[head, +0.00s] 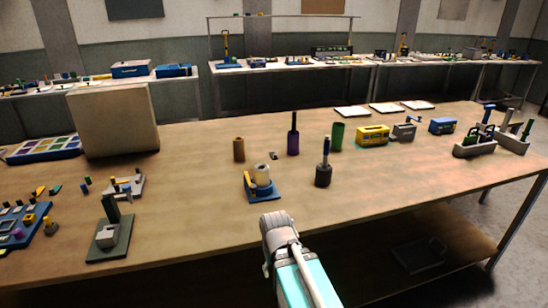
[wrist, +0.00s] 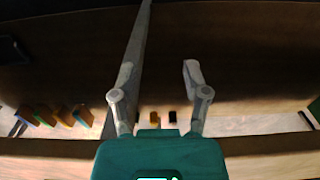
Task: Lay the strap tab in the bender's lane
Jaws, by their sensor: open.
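My gripper (wrist: 158,72) is open and empty in the wrist view, its two grey fingers spread apart. In the head view my arm reaches up to the table's front edge, and the fingertips cannot be made out. A device with a blue base, a cream cylinder and a yellow lever (head: 262,184) stands on the table just beyond my arm; it may be the bender. A small dark piece (head: 273,155) lies behind it; I cannot tell whether it is the strap tab. A green-based device with a grey block (head: 109,239) stands at the left front.
The wooden table (head: 205,205) has free room left of the blue-based device. A dark pot with a tool (head: 323,175), a purple bottle (head: 293,141), a brown cylinder (head: 239,150) and a green cylinder (head: 338,136) stand nearby. A large beige box (head: 115,120) stands at the left.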

